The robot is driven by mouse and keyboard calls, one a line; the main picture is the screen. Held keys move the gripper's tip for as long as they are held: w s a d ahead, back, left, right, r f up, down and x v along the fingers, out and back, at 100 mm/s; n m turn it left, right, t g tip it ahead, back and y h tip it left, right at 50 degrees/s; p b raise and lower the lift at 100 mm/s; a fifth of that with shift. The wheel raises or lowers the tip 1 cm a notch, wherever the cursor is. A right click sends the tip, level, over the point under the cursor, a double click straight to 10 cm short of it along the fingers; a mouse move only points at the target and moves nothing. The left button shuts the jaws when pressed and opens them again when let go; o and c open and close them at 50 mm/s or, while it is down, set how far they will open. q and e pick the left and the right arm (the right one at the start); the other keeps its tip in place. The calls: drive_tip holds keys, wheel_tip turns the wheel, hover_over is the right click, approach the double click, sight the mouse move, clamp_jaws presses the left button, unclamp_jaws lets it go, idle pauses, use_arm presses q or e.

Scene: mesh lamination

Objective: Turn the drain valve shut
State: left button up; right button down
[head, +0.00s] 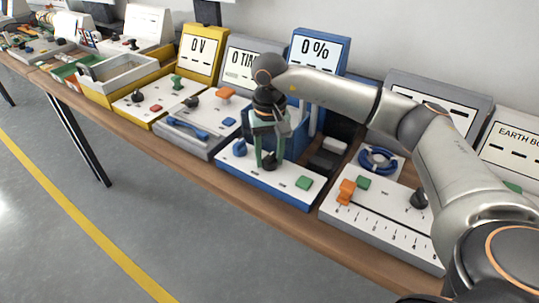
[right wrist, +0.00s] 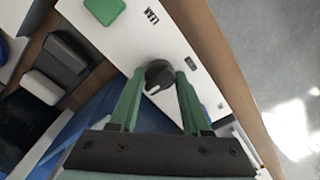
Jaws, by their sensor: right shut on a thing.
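A round black knob with a pale pointer mark, which looks like the drain valve (right wrist: 158,77), sits on the white sloped panel of the blue unit (head: 227,165). The unit's upright screen (head: 318,50) reads "0 %". My right gripper (head: 267,160) points down at the panel from above. In the right wrist view its green fingers (right wrist: 160,88) stand on both sides of the knob and are shut on it. The fingers partly hide the knob in the head view. My left gripper is not in view.
To the right is a white scaled panel with an orange slider (head: 346,190). To the left is a grey unit with a blue handle (head: 186,129). The wooden table edge runs along the front.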

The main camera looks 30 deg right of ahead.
sight(270, 156)
drive_tip(key=shift+c, duration=1.9)
unclamp_jaws()
drive_tip(key=shift+r, duration=0.1)
wheel_tip(270, 156, up, 12)
drive_tip(key=shift+r, duration=0.15)
